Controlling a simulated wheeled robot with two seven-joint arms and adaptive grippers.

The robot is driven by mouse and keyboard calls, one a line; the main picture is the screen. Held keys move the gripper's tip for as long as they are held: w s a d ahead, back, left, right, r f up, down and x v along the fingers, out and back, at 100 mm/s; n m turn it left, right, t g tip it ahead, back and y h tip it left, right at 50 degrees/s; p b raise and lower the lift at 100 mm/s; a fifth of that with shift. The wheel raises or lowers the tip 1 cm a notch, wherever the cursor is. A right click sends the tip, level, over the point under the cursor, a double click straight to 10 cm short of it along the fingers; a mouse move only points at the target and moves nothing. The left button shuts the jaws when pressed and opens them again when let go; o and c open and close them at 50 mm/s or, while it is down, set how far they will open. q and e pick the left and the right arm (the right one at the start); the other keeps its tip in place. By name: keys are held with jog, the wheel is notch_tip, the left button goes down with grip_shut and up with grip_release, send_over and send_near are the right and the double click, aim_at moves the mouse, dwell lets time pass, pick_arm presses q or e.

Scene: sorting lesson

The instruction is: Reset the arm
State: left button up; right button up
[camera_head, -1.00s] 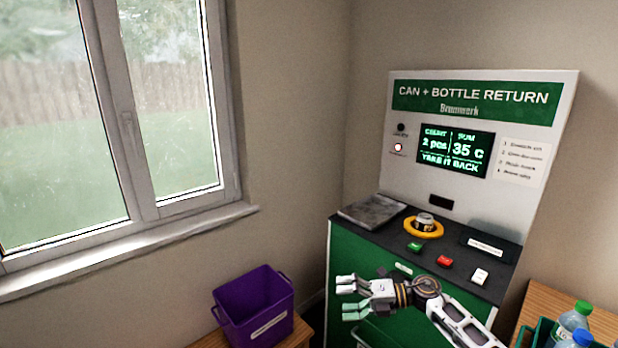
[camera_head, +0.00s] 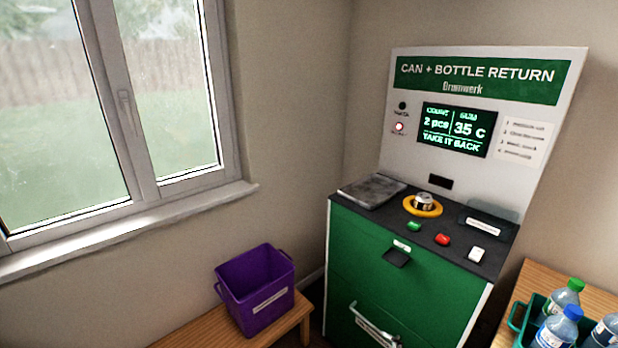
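Neither of my grippers is in view now, and no part of my arms shows. The can and bottle return machine (camera_head: 345,250) stands at the right with a green front and a white back panel. Its screen (camera_head: 455,130) reads 2 pcs, 35 c and TAKE IT BACK. A can (camera_head: 424,201) stands in the yellow ring (camera_head: 409,209) on the dark top. A green button (camera_head: 414,225), a red button (camera_head: 443,239) and a white button (camera_head: 476,255) are in front of it.
A purple bin (camera_head: 250,290) stands on a wooden bench (camera_head: 290,325) left of the machine. A teal crate (camera_head: 517,318) with several bottles is on a wooden table (camera_head: 535,278) at the lower right. A window (camera_head: 125,110) is at the left.

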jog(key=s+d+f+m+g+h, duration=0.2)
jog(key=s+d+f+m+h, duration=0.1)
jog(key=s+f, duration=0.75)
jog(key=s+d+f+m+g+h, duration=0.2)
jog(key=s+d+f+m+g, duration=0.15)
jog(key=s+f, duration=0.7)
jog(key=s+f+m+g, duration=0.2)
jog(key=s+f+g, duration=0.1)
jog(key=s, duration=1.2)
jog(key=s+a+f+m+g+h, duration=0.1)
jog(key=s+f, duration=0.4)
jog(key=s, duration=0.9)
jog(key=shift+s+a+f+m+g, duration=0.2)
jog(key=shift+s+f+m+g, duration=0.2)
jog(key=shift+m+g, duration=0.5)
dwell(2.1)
